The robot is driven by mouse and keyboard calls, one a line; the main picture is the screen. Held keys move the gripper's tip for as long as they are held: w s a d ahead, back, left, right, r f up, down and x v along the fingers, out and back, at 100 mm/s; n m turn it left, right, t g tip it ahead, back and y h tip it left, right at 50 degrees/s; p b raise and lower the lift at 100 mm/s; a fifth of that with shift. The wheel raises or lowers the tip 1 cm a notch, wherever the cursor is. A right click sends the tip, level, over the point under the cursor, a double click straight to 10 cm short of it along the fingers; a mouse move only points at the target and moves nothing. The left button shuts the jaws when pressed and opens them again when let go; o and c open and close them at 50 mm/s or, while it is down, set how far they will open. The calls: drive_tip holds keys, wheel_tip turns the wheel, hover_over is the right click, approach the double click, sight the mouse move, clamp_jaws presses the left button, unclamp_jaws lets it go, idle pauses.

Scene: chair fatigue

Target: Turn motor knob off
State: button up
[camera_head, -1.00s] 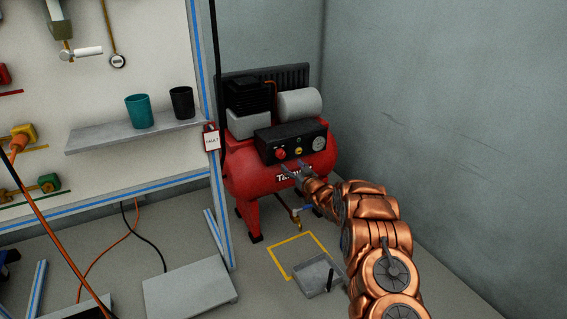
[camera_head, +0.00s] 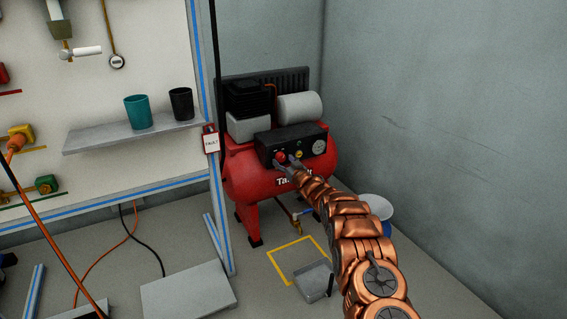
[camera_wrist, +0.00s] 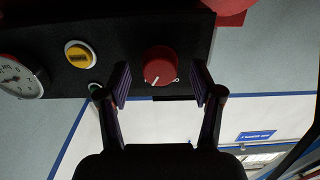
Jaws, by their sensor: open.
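The red motor knob (camera_wrist: 160,66) sits on the black control panel (camera_wrist: 125,40) of the red compressor. In the wrist view it is between and just beyond the fingertips of my gripper (camera_wrist: 161,85), which is open with one finger to each side. I cannot tell whether the fingers touch the knob. In the head view the knob (camera_head: 281,156) shows at the panel's left, with my gripper (camera_head: 288,164) right at it. A white pointer line on the knob points down and slightly left in the wrist view.
A yellow switch (camera_wrist: 80,54) and a round gauge (camera_wrist: 20,77) share the panel. A panel frame with a fault tag (camera_head: 211,140) stands left of the compressor (camera_head: 262,183). A grey tray (camera_head: 313,279) lies on the floor; a white bucket (camera_head: 378,207) stands at right.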

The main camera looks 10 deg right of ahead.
drive_tip(key=shift+w, duration=0.35)
drive_tip(key=shift+a, duration=0.1)
drive_tip(key=shift+c, duration=0.2)
drive_tip(key=c, duration=1.1)
drive_tip(key=shift+n, duration=0.4)
drive_tip(key=n+p, duration=0.3)
drive_tip(key=n, duration=0.2)
drive_tip(key=shift+r, duration=0.15)
drive_tip(key=n+p, duration=0.1)
drive_tip(key=n, duration=0.5)
drive_tip(key=shift+p, duration=0.3)
